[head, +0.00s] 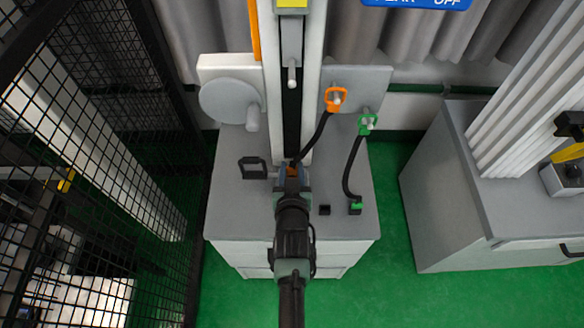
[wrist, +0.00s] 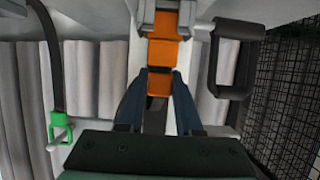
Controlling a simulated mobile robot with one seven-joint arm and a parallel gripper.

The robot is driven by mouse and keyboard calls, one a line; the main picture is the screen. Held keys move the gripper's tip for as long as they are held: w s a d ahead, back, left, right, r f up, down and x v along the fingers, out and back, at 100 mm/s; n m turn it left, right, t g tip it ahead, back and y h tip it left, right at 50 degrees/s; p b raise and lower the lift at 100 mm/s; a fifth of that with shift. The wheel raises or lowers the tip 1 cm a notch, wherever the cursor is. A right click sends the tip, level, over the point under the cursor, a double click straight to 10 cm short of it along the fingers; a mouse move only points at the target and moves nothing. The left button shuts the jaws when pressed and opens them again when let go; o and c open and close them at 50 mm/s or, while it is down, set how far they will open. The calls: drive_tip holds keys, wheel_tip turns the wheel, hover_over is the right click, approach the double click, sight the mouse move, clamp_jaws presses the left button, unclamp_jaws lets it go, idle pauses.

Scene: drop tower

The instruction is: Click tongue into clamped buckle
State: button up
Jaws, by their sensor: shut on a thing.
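My gripper (head: 291,181) is over the grey bench, in front of the dark vertical rail. In the wrist view its two dark blue fingers (wrist: 158,85) are shut on a small orange piece, which I take as the tongue (wrist: 158,78). A larger orange block (wrist: 163,52), which looks like the buckle, is right beyond it in line, reaching up to a grey clamp (wrist: 165,18). The tongue and buckle look very close or touching; I cannot tell whether they are joined. A black strap runs from the gripper area to an orange ring (head: 336,98) on a peg.
A green ring (head: 367,122) hangs on another peg, its strap running to a green buckle (head: 356,208) on the bench (head: 235,215). A small black block (head: 324,210) is beside it. A black handle (head: 252,167) stands left of the gripper. Mesh fencing (head: 90,130) is at left.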

drive_tip(key=shift+f, duration=0.25)
idle(0.4)
drive_tip(key=o, duration=1.1)
drive_tip(key=shift+c, duration=0.2)
drive_tip(key=v, duration=1.3)
